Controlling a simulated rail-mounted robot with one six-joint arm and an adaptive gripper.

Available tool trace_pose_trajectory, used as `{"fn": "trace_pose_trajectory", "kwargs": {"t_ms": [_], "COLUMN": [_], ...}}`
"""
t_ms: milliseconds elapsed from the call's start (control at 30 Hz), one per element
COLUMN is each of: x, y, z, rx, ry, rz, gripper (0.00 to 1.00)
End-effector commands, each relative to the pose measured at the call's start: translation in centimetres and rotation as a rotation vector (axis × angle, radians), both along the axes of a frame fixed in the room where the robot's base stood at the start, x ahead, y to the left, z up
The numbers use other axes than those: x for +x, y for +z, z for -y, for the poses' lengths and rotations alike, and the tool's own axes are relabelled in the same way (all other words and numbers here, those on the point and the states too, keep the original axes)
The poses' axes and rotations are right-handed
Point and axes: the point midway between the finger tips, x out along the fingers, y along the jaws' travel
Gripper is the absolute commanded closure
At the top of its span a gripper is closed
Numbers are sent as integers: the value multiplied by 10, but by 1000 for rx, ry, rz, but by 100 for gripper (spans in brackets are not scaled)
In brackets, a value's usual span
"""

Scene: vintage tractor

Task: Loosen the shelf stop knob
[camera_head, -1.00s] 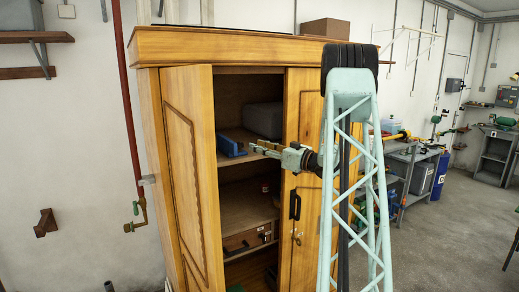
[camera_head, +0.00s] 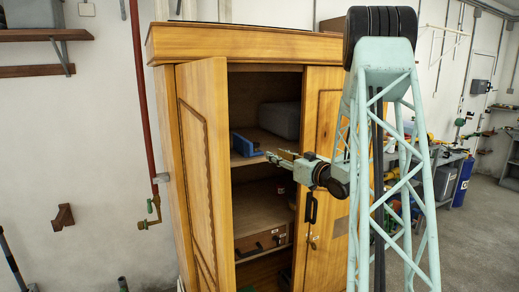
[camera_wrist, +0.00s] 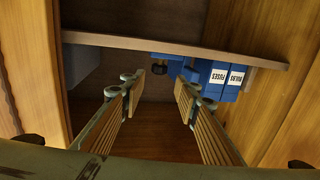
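My gripper (camera_wrist: 157,100) is open and empty, with its two padded fingers apart. A small dark knob (camera_wrist: 159,68) shows in the wrist view beyond the fingertips, roughly between them, by the shelf edge and next to a blue part; I take it for the shelf stop knob. The shelf (camera_wrist: 180,50) crosses the wrist view. In the head view my gripper (camera_head: 277,158) is at the wardrobe opening, near the shelf (camera_head: 266,141) with blue items (camera_head: 243,144) at its left. The knob cannot be made out in the head view.
The wooden wardrobe (camera_head: 240,48) has its left door (camera_head: 205,150) swung open and its right door (camera_head: 325,110) beside my arm. Blue boxes with white labels (camera_wrist: 226,76) sit close to the right finger. A grey case (camera_head: 280,120) stands farther back on the shelf.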

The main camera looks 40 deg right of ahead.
Motion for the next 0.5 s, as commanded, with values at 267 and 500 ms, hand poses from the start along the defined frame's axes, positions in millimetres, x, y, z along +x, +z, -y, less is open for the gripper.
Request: {"fn": "trace_pose_trajectory", "kwargs": {"t_ms": [267, 500], "x": [6, 25], "y": [0, 0], "z": [1, 1], "rx": [0, 0], "ry": [0, 2], "rz": [0, 0], "gripper": [71, 71]}}
